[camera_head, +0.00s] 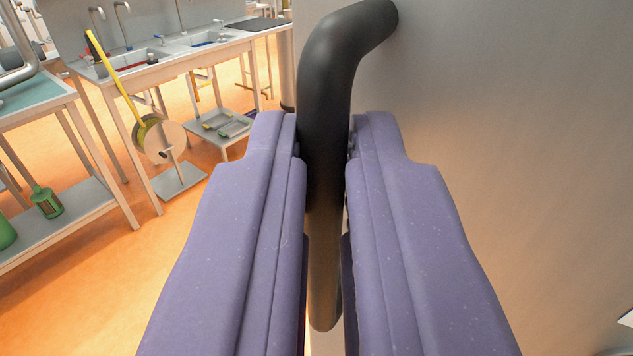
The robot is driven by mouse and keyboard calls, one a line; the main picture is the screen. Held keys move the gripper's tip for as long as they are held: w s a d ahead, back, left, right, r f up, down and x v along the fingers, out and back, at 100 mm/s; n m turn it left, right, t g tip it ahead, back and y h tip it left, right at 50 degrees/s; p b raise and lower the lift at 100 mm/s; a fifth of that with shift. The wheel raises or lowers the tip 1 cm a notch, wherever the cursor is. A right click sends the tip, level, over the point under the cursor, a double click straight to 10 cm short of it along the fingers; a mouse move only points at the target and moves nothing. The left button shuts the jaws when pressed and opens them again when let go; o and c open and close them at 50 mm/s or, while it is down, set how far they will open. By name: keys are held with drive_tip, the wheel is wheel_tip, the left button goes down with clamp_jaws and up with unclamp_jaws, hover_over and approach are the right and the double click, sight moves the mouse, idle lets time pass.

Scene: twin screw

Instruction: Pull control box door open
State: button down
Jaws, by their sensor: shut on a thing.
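A thick black curved handle (330,75) stands out from a grey metal panel, the control box door (500,90), on the right. The handle bends at the top and runs down between my gripper's fingers. My gripper (324,150) has two purple fingers, one on each side of the handle, and is shut on it. The lower part of the handle shows between the fingers. The door's hinge side and the rest of the box are out of view.
At the upper left stands a sink bench (170,62) with taps. A yellow-handled tool with a round disc (163,140) stands before it. A workbench (60,110) with green bottles on its shelf is at the left. Orange floor (110,285) is clear between.

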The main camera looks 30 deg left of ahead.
drive_tip(key=shift+d+r, duration=0.1)
drive_tip(key=c, duration=1.2)
unclamp_jaws()
drive_tip(key=shift+o, duration=0.2)
drive_tip(key=v, duration=0.8)
drive_tip(key=shift+w, duration=0.1)
